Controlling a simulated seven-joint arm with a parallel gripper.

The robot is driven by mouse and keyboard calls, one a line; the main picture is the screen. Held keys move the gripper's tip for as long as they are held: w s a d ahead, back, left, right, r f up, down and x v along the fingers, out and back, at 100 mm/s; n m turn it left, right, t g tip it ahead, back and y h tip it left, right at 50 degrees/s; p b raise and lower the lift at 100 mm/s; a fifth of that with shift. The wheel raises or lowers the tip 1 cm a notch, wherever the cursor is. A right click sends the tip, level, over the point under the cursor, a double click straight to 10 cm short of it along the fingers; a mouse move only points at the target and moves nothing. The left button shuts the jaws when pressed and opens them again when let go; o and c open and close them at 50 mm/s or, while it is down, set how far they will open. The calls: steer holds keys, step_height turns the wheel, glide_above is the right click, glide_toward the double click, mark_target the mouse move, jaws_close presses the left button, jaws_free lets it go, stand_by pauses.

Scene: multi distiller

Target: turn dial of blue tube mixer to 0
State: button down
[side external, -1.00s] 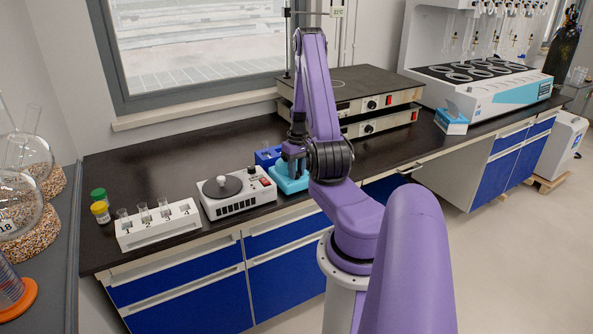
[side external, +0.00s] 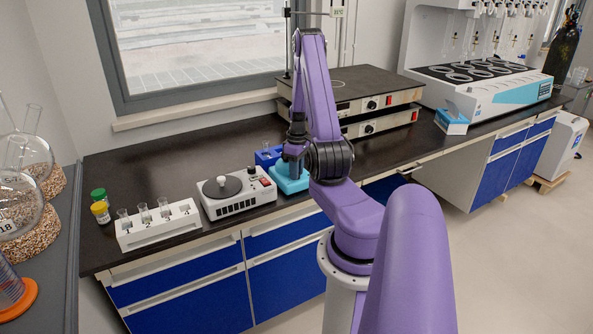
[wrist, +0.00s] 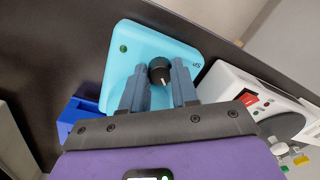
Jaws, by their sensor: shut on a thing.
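The blue tube mixer is a light-blue box (side external: 289,182) on the dark bench, right of the white stirrer. In the wrist view its light-blue top (wrist: 170,38) fills the upper middle, with a small green dot near its left corner. Its black dial (wrist: 160,70) has a white mark pointing down and slightly right in that picture. My gripper (wrist: 160,66) has one finger on each side of the dial and is shut on it. In the side view my gripper (side external: 293,160) is over the mixer and hides the dial.
A dark-blue rack (side external: 266,157) with a tube stands close behind the mixer. The white stirrer (side external: 238,197) with a round black plate is close on its left. A white tube rack (side external: 156,226) stands further left. Hotplates (side external: 365,125) stand behind right.

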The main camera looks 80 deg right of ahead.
steer(key=c, duration=0.9)
jaws_free()
steer(key=shift+o, duration=0.2)
